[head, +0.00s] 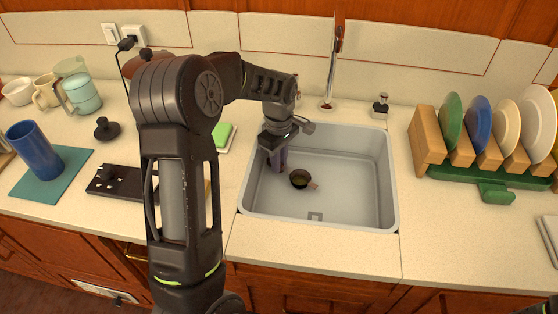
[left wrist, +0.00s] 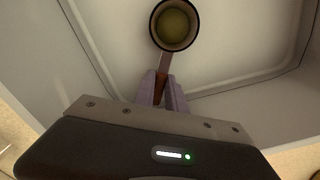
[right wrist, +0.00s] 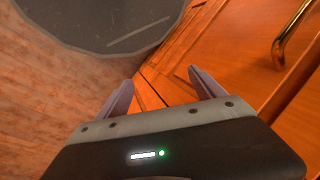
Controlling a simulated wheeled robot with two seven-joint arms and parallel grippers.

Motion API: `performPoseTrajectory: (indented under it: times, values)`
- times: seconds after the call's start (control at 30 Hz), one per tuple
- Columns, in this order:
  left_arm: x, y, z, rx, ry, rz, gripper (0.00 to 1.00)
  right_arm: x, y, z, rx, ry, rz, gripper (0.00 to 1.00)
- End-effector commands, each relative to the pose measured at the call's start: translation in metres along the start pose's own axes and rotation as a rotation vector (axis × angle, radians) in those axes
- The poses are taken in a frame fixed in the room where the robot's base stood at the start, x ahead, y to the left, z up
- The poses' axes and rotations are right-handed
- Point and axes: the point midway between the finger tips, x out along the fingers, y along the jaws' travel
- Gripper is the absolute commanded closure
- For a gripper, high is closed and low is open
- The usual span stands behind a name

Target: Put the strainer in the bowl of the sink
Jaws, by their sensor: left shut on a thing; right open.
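The strainer (head: 300,179) is a small round dark-rimmed cup with a greenish inside and a short brown handle. In the head view it is inside the grey sink bowl (head: 350,190), left of its middle. My left gripper (head: 278,167) points down into the sink and is shut on the strainer's handle. The left wrist view shows the strainer (left wrist: 175,25) held out beyond the fingertips (left wrist: 162,88). I cannot tell whether it touches the sink floor. My right gripper (right wrist: 160,85) is open and empty, low by the orange cabinet fronts.
A faucet (head: 333,70) stands behind the sink. A wooden dish rack (head: 430,145) with several plates is at right. A blue cup (head: 35,150) on a teal mat, mugs and a dark board (head: 115,182) are at left.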

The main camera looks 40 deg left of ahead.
Motion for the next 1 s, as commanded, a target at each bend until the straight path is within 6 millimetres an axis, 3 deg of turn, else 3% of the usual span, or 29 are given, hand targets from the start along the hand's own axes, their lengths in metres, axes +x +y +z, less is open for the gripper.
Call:
performPoseTrajectory:
  times: [0.63, 0.67, 1.0]
  values:
    - [0.0084, -0.0001, 0.0001, 0.000, 0.000, 0.000, 1.00, 0.0053, 0.0020, 0.0000, 0.000, 0.000, 0.000, 0.22]
    - [0.0083, 0.0000, 0.0001, 0.000, 0.000, 0.000, 0.84, 0.0052, 0.0020, 0.0001, 0.000, 0.000, 0.000, 0.22]
    - [0.0079, 0.0000, 0.0001, 0.000, 0.000, 0.000, 0.59, 0.0048, 0.0019, 0.0000, 0.000, 0.000, 0.000, 0.22]
